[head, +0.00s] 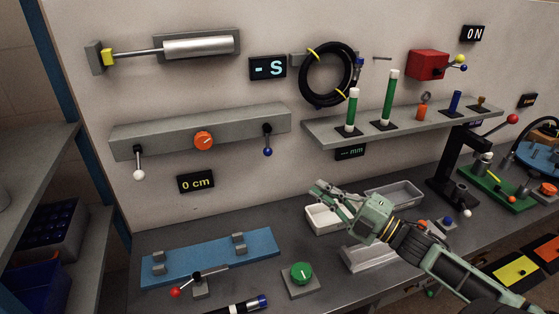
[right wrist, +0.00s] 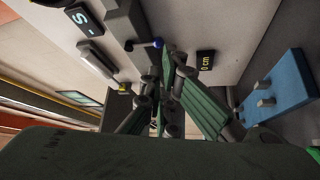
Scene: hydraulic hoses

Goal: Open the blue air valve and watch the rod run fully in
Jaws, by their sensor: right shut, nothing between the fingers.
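The blue air valve (head: 267,143) is a lever with a blue ball, hanging down from the right end of a grey wall bar (head: 225,126). Its blue ball also shows in the right wrist view (right wrist: 157,43), beyond the fingers. The silver cylinder (head: 198,46) is on the wall above; its thin rod (head: 140,52) sticks out left to a yellow block (head: 107,57). My right gripper (head: 322,190) is shut and empty, below and right of the valve and apart from it; it also shows in the right wrist view (right wrist: 168,75). My left gripper is out of view.
The bar also carries a white-balled lever (head: 138,160) and an orange knob (head: 203,141). Displays read "- S" (head: 268,68) and "0 cm" (head: 196,183). A shelf (head: 410,124) with green cylinders juts out right of the valve.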

